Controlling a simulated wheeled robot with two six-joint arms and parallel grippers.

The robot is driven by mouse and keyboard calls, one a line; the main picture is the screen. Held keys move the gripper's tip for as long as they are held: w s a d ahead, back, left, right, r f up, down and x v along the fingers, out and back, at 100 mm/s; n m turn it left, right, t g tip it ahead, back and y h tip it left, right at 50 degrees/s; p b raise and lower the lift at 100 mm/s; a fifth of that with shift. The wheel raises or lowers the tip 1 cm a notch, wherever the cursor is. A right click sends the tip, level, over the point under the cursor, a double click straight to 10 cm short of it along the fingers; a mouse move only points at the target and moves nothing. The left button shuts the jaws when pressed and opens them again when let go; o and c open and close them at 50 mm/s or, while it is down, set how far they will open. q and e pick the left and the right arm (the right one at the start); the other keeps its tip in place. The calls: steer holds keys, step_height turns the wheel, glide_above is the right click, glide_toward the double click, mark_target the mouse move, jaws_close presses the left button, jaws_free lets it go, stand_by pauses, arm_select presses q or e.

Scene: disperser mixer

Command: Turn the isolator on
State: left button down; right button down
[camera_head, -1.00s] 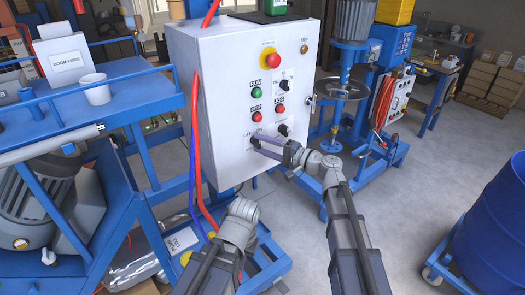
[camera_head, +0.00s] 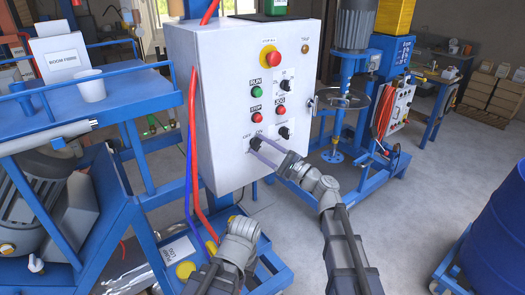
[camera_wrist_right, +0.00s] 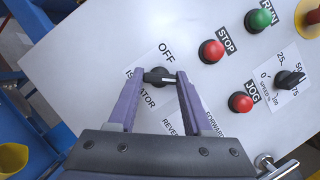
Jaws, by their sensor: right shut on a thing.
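The isolator (camera_head: 254,145) is a small black knob low on the front of the white control box (camera_head: 215,110), with OFF and ON marks above it. In the right wrist view the knob (camera_wrist_right: 158,76) has its bar lying across between the two purple fingertips. My right gripper (camera_head: 258,144) reaches in from the lower right and is shut on the knob. The right wrist view shows the fingers (camera_wrist_right: 156,78) on either side of it. The OFF mark shows clear there; part of the ISOLATOR label is hidden by a finger. My left arm is at bottom centre; its gripper does not show.
Above the isolator are STOP (camera_head: 256,118), RUN (camera_head: 255,90) and JOG (camera_head: 281,110) buttons, black selector knobs and a red emergency stop (camera_head: 271,57). Red and blue cables hang along the box's left side. A blue drum (camera_head: 495,240) stands at the right.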

stand_by(0.4)
steer(key=shift+c, duration=1.6)
jaws_free()
steer(key=b+v, duration=0.2)
steer(key=v, duration=0.6)
steer(key=shift+a, duration=0.1)
